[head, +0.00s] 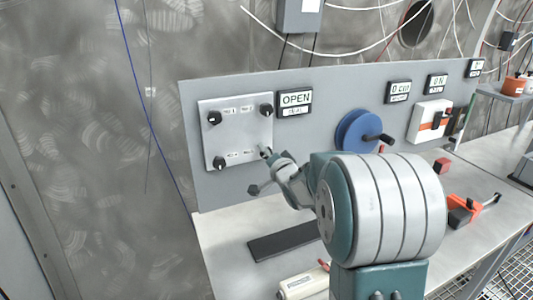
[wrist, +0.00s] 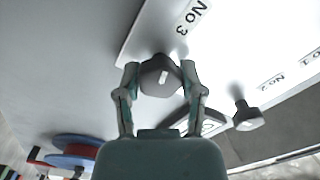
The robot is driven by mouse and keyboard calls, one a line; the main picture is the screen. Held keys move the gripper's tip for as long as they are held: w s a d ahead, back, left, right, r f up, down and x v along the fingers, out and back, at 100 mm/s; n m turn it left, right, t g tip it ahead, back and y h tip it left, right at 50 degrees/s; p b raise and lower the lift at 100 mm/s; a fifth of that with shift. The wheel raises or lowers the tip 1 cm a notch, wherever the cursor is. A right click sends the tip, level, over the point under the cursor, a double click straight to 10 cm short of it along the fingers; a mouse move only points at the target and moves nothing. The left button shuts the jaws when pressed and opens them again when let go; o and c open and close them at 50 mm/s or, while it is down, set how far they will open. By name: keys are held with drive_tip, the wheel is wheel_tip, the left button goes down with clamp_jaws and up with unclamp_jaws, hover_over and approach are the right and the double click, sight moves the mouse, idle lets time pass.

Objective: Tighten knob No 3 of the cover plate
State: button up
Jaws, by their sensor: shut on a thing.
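The cover plate (head: 240,132) is a pale square plate on the upright grey panel, with black knobs near its corners. In the wrist view, knob No 3 (wrist: 160,76) is a dark lobed knob with a pale mark on its face, beside the printed "No 3" label (wrist: 190,16). My gripper (wrist: 160,88) has its fingers on either side of this knob and is shut on it. In the head view, my gripper (head: 266,154) is at the plate's lower right corner, and it hides the knob there. A second knob (wrist: 247,117) stands free at the right in the wrist view.
An "OPEN" display (head: 295,100) is right of the plate. A blue handwheel (head: 360,131) with a dark handle stands out farther right. A dark flat bar (head: 284,241) and an orange tool (head: 466,209) lie on the bench below.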

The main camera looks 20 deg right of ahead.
drive_tip(key=shift+m, duration=0.9)
drive_tip(key=o, duration=1.2)
drive_tip(key=shift+w+d, duration=0.1)
drive_tip(key=shift+c, duration=0.2)
drive_tip(key=s, duration=1.2)
drive_tip(key=shift+f, duration=0.15)
